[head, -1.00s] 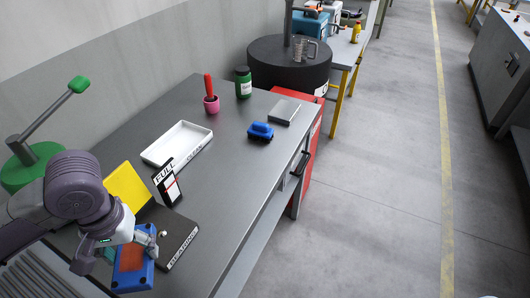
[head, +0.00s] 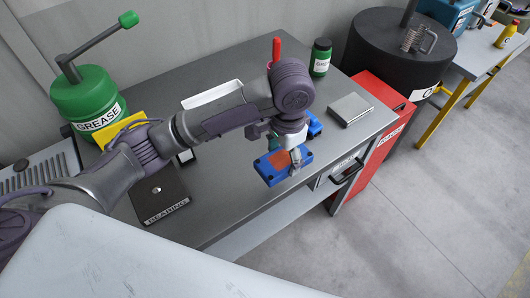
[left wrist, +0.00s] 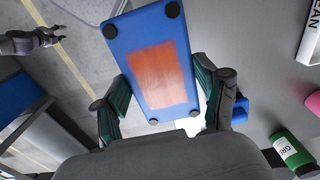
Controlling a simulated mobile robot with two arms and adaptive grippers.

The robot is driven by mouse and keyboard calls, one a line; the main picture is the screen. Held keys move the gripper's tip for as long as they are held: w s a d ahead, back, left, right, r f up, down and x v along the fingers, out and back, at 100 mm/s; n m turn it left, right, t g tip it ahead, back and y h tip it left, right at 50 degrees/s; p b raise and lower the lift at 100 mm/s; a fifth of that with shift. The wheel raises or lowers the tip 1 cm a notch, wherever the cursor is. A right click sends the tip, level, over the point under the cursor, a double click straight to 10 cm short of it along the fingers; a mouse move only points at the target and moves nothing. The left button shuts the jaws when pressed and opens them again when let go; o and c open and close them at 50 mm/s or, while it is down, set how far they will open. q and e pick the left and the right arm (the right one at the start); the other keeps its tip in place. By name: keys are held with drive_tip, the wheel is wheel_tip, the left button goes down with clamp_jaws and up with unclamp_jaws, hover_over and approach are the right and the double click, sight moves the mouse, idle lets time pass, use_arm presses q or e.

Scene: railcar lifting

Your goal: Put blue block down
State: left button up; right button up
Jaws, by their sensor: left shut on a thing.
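The blue block (head: 270,174) has an orange patch on one broad face and dark round feet at its corners. My left gripper (head: 286,158) is shut on it and holds it near the front edge of the grey table (head: 235,205). In the left wrist view the block (left wrist: 178,45) sits between the two fingers of my left gripper (left wrist: 160,100). Whether the block touches the table is hard to tell. A dark purple-grey part at the upper left of the left wrist view looks like my right gripper (left wrist: 50,37); its jaws are too small to read.
Another blue object (head: 315,124) lies behind my gripper, partly hidden. A grey metal plate (head: 350,109), green jar (head: 320,58) and white tray (head: 212,94) stand farther back. A dark bearing pad (head: 158,198) lies at left. Bare table lies between the pad and block.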

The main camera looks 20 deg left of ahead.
use_arm(q)
drive_tip(key=w+a+f, duration=0.2)
drive_tip(key=w+a, duration=0.1)
drive_tip(key=w+a+f+p, duration=0.1)
drive_tip(key=w+a+f, duration=0.2)
drive_tip(key=shift+w+a+f, duration=0.1)
drive_tip(key=shift+w, duration=0.05)
drive_tip(key=shift+w+a+f, duration=0.15)
drive_tip(key=shift+w+a, duration=0.05)
wheel_tip(320, 180, down, 4)
drive_tip(key=shift+r+p, duration=0.1)
drive_tip(key=shift+p, duration=0.7)
drive_tip(key=shift+f, duration=0.2)
use_arm(e)
drive_tip(key=r, duration=0.1)
drive_tip(key=w+d+r, duration=0.1)
drive_tip(key=shift+r, duration=0.4)
use_arm(q)
drive_tip(key=o, duration=1.4)
drive_tip(key=shift+f, duration=0.15)
use_arm(e)
drive_tip(key=shift+a, duration=0.25)
use_arm(q)
wheel_tip(320, 180, up, 12)
drive_tip(key=b, duration=0.1)
drive_tip(key=shift+r+b, duration=0.2)
drive_tip(key=shift+b, duration=0.15)
use_arm(e)
drive_tip(key=shift+d+f, duration=0.25)
drive_tip(key=shift+f, duration=0.55)
